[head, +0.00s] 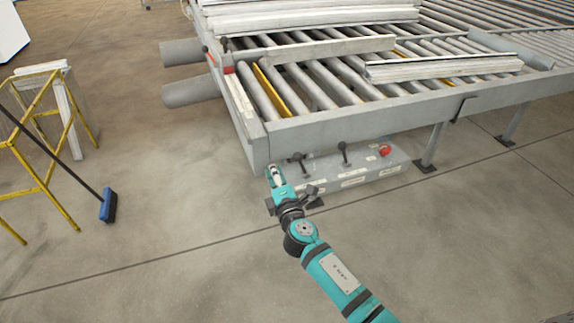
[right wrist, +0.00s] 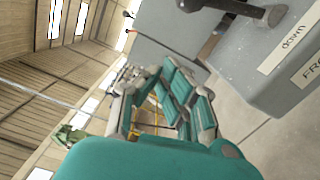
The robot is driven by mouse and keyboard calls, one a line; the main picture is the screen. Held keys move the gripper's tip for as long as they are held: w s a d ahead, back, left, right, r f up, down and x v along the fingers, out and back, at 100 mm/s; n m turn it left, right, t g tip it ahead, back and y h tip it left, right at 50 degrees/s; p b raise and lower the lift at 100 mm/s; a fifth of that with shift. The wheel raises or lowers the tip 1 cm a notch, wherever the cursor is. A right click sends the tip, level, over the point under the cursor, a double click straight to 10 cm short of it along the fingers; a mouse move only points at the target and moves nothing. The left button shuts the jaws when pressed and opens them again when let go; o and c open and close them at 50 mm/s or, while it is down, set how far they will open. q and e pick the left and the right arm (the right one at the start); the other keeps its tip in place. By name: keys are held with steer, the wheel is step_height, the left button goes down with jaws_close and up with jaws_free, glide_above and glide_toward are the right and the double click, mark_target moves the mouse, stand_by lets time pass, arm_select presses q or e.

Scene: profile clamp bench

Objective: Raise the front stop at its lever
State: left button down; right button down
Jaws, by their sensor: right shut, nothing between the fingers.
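A grey control box (head: 350,172) sits low under the front edge of the roller table. Two dark levers with round knobs stand on it, a left lever (head: 300,161) and a right lever (head: 345,150). My right gripper (head: 273,170) is shut and empty, just left of the left lever and apart from it. In the right wrist view its fingers (right wrist: 172,92) are together, and a dark lever (right wrist: 235,8) shows at the top, beside labels (right wrist: 292,45) reading "down" and, cut off, "FRO". I cannot tell which part is the front stop. My left gripper is not in view.
The roller table (head: 370,124) overhangs the box, with pale profiles (head: 440,68) on its rollers. A red button (head: 384,150) is at the box's right end. A yellow stand (head: 45,185) and blue broom (head: 108,205) are at left. The floor between is clear.

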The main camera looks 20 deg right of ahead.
mark_target(301, 165)
steer(key=d, duration=0.2)
steer(key=d+p, duration=0.1)
steer(key=d, duration=0.1)
steer(key=shift+w+r, duration=0.2)
steer(key=shift+r, duration=0.15)
steer(key=shift+a, duration=0.1)
steer(key=shift+w, duration=0.1)
steer(key=shift+r, duration=0.1)
steer(key=shift+d+r+m, duration=0.1)
steer(key=shift+d+m, duration=0.1)
steer(key=shift+m, duration=0.1)
